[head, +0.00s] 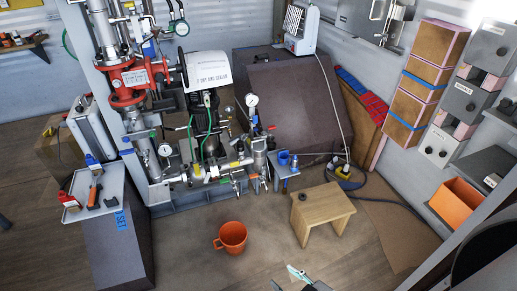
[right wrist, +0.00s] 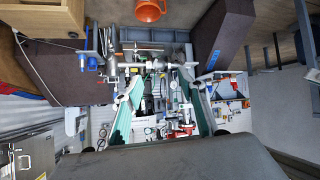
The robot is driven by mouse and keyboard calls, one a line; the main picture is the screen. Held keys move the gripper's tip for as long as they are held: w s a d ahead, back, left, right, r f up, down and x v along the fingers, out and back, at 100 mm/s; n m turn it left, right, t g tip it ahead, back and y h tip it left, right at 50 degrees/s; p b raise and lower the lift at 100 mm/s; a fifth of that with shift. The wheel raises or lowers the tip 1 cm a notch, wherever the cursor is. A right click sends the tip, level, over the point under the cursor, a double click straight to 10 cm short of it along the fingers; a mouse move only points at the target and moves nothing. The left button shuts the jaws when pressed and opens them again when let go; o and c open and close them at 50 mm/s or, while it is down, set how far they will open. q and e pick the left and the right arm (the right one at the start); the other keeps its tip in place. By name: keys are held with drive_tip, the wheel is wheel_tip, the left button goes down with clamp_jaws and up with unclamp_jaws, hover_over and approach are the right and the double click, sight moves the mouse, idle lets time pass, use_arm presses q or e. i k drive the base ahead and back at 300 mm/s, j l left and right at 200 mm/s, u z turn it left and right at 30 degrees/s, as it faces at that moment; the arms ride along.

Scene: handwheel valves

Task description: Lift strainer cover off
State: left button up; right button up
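The skid of valves and pipework (head: 205,140) stands left of centre in the head view. A silver upright cylinder (head: 260,158) stands at its right front; I cannot tell for certain whether this is the strainer or which part is its cover. My right gripper (head: 299,273) shows at the bottom edge of the head view, well in front of the pipework. In the right wrist view its two teal fingers (right wrist: 162,85) are spread apart with nothing held between them. The pipework shows upside down beyond them. My left gripper is not in view.
An orange mug (head: 232,238) stands on the floor. A small wooden stool (head: 323,212) with a dark round piece (head: 302,197) on it stands to the right. A tray of tools (head: 94,190) is at left, and an orange bin (head: 458,203) at right. Floor around the mug is clear.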

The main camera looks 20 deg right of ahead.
sight(258, 148)
drive_tip(key=i+l+z, duration=0.2)
drive_tip(key=i, duration=0.55)
drive_tip(key=i+z, duration=0.15)
drive_tip(key=i, duration=0.65)
drive_tip(key=l, duration=0.05)
